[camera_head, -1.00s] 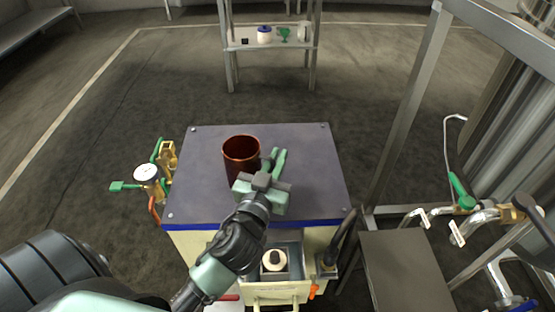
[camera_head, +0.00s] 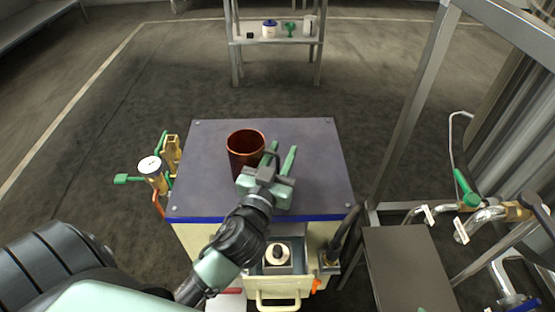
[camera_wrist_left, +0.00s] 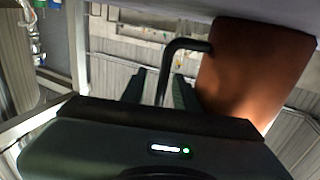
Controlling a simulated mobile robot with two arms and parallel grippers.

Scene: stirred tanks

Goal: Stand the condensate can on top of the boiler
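The condensate can (camera_head: 245,152) is a copper-brown open cylinder. It stands upright on the grey top plate of the boiler (camera_head: 315,180), left of the plate's middle. My left gripper (camera_head: 280,158) is just right of the can, its fingers spread apart. In the left wrist view the can (camera_wrist_left: 250,70) is at the right, its end against the pale plate. Its dark bent handle (camera_wrist_left: 185,45) runs between the open fingers of the left gripper (camera_wrist_left: 160,88), with gaps visible on both sides. My right gripper is not in view.
A gauge (camera_head: 150,165) and brass valves with green levers stick out at the boiler's left. A grey side table (camera_head: 408,268) and pipes with a metal frame stand at the right. A shelf (camera_head: 277,40) with small items is at the back. The plate's right side is clear.

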